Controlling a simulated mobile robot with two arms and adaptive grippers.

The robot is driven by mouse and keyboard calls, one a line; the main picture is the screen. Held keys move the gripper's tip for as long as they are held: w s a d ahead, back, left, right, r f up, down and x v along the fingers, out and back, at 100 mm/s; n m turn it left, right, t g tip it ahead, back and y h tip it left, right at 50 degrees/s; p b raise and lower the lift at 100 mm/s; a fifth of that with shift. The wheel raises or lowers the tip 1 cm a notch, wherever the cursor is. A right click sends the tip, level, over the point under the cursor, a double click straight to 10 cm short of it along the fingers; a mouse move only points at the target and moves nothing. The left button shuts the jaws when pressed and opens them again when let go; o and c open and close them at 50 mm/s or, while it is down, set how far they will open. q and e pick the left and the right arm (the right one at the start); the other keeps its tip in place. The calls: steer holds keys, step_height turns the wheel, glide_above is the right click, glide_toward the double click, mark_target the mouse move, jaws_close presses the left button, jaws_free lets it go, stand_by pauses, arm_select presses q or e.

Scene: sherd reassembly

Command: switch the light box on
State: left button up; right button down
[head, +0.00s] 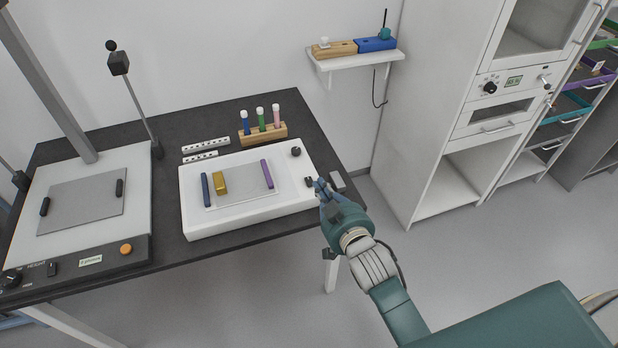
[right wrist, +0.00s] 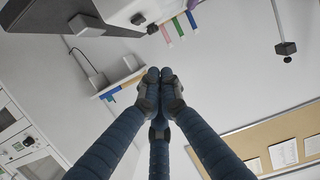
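The light box (head: 288,180) is a low white slab on the dark table, with a pale panel (head: 238,192) on top. I cannot tell whether the panel is lit. A dark knob (head: 295,151) is at its far right corner, and a small dark switch (head: 309,182) is on its right side. My right gripper (head: 320,184) is beside the switch at the box's right edge; whether they touch is unclear. In the right wrist view its fingertips (right wrist: 160,75) are together with nothing visible between them. Part of the box (right wrist: 120,12) shows there at the top. My left gripper is out of view.
A blue bar (head: 206,189), a gold block (head: 219,183) and a purple bar (head: 267,174) lie on the light box. A wooden rack (head: 263,134) with three tubes stands behind it. A device with an orange button (head: 126,249) stands left.

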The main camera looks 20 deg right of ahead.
steer(key=shift+w, duration=0.15)
steer(key=p, duration=0.1)
glide_above(309, 184)
steer(key=f, duration=0.2)
steer(key=shift+w+f, duration=0.25)
steer(key=shift+f, duration=0.15)
steer(key=f, duration=0.2)
steer(key=shift+s+f, duration=0.2)
steer(key=shift+f, duration=0.65)
